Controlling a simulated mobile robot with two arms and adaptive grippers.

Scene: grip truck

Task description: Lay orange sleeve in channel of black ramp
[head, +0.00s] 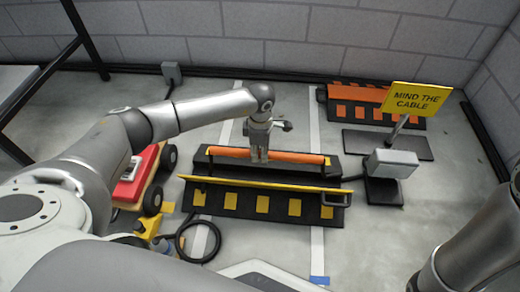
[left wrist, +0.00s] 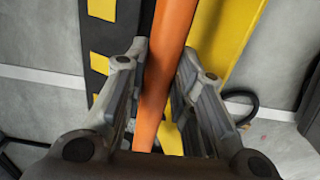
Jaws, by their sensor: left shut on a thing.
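The orange sleeve (head: 300,157) is a long tube lying lengthwise along the rear part of the black ramp (head: 222,200). The ramp has yellow patches and a raised yellow lid (head: 265,183) along its middle. My left gripper (head: 259,158) comes down from above, left of the sleeve's middle. In the left wrist view, its fingers (left wrist: 158,100) straddle the orange sleeve (left wrist: 170,45), with the yellow lid (left wrist: 225,40) to the right. My left gripper is shut on the sleeve. The lid hides the channel, so I cannot tell whether the sleeve rests fully in it. My right gripper is out of view.
An orange-patched ramp (head: 372,104) lies behind. A red wheeled truck (head: 138,178) and a black cable loop (head: 198,240) are at the left.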

